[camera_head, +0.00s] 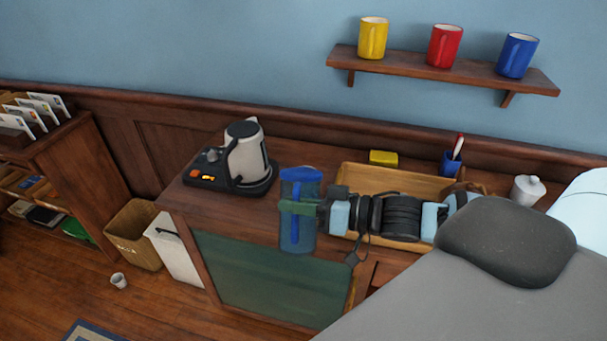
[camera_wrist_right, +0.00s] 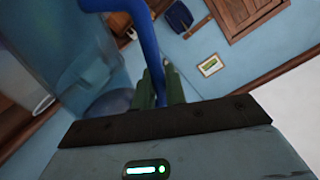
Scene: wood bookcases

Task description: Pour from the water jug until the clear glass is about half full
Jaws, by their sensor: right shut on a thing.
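The water jug (camera_head: 299,240) is a tall see-through blue vessel with a darker blue handle, roughly upright in front of the cabinet's left part in the head view. My right gripper (camera_head: 298,207) has its green fingers shut on the handle. In the right wrist view, the blue handle (camera_wrist_right: 143,30) runs down between the fingers (camera_wrist_right: 161,88), with the clear blue jug body (camera_wrist_right: 85,60) to the left. I cannot make out the clear glass in either view; the jug and arm cover part of the cabinet top. My left gripper is not in view.
On the wooden cabinet (camera_head: 215,207) stand a kettle (camera_head: 247,155) on a dark base, a wooden tray (camera_head: 350,178) behind my right arm, a yellow block (camera_head: 383,158), a blue pen cup (camera_head: 451,162) and a white lidded pot (camera_head: 527,190). A shelf (camera_head: 440,72) holds three mugs.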

